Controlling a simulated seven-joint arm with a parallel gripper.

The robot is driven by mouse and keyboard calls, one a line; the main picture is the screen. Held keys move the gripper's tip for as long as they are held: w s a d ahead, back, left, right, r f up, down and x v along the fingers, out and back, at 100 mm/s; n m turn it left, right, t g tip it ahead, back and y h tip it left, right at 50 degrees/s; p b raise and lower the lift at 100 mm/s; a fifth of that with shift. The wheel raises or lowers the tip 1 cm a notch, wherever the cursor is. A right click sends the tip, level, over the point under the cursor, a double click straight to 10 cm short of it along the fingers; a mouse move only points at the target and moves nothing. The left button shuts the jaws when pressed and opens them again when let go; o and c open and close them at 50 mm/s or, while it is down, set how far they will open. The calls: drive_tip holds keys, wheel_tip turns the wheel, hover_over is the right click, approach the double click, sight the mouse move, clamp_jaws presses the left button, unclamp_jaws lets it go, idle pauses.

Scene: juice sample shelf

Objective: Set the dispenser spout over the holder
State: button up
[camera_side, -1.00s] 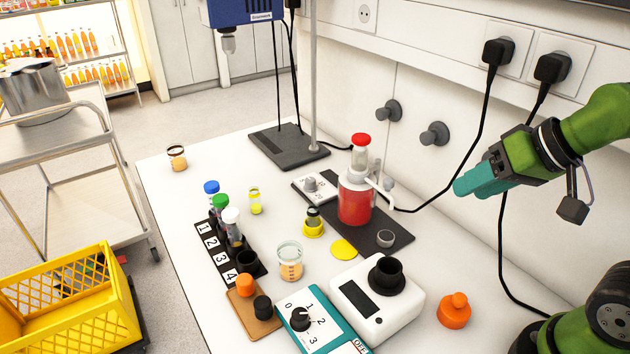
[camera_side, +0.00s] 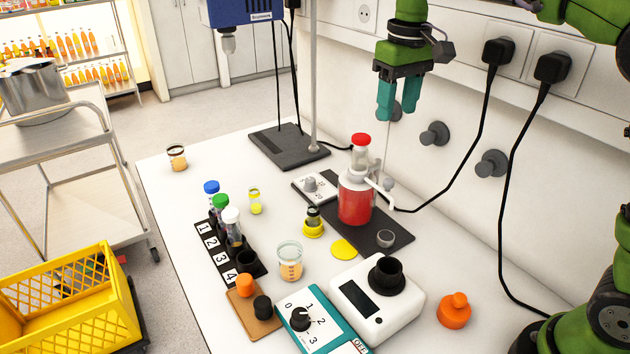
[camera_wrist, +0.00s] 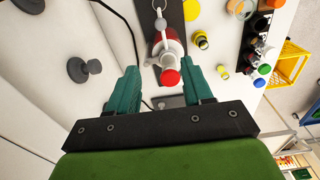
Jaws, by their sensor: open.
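The dispenser (camera_side: 355,205) is a bottle of red liquid with a red-capped vial on top. It stands on a black base plate, and its red cap also shows in the wrist view (camera_wrist: 170,77). Its white spout (camera_side: 380,195) sticks out towards the wall side. A small grey ring-shaped cup (camera_side: 386,238), possibly the holder, sits on the plate's near end; the spout tip appears off to its wall side, not above it. My gripper (camera_side: 398,114) is open and empty, pointing down, above and behind the dispenser. Its fingers (camera_wrist: 160,74) flank the cap in the wrist view without touching it.
A yellow ring with a vial (camera_side: 313,223) and a yellow disc (camera_side: 344,249) lie left of the dispenser. A white instrument (camera_side: 378,300) stands in front. A stand pole (camera_side: 314,80) rises behind. Wall knobs (camera_side: 434,134) and hanging cables are on the right.

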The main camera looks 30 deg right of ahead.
sight(389, 180)
drive_tip(key=shift+g, duration=0.3)
drive_tip(key=f, duration=1)
drive_tip(key=s+f, duration=0.1)
drive_tip(key=f, duration=0.4)
drive_tip(key=shift+a, duration=0.15)
drive_tip(key=shift+r, duration=0.1)
clamp_jaws()
